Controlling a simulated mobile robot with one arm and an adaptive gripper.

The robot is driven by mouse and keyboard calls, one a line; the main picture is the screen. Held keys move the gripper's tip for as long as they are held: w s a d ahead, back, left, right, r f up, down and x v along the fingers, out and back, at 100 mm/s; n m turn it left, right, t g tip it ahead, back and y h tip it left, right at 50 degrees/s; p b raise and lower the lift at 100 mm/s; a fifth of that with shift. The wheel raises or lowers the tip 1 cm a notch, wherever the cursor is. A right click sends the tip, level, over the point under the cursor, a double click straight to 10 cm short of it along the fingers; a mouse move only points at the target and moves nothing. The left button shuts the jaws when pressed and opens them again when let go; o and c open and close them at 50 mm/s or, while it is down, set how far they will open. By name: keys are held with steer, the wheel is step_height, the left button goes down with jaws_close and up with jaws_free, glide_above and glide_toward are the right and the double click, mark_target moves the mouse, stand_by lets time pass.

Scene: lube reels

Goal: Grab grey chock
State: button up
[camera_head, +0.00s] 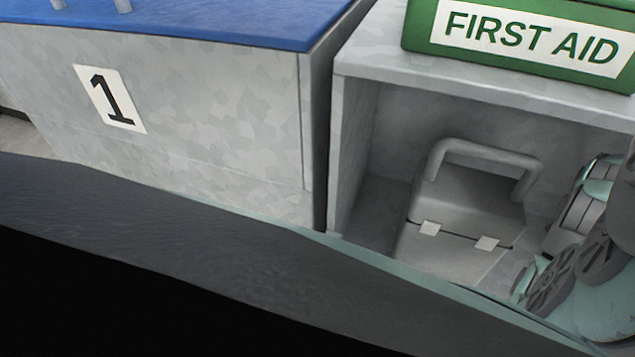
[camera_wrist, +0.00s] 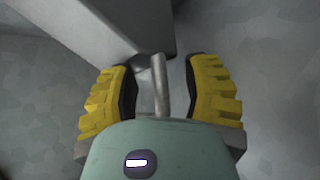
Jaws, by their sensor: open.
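In the wrist view, my gripper (camera_wrist: 161,85) is open, with a yellow-and-black finger on each side. A thin grey bar, like a handle (camera_wrist: 159,80), stands between the fingers, with gaps on both sides. A smooth grey body with a pointed corner (camera_wrist: 120,25) lies beyond it at the upper left; I cannot tell for sure whether this is the grey chock. In the head view, no object is clearly a chock, and my fingers are not visible there.
In the head view, a grey case (camera_head: 455,240) with a raised handle and two white latches sits in an open grey compartment (camera_head: 340,150). A green FIRST AID box (camera_head: 525,35) stands on top. A blue-topped grey block (camera_head: 200,130) marked 1 is at left.

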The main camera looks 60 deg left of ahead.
steer(key=shift+a, duration=0.1)
jaws_close()
stand_by(0.4)
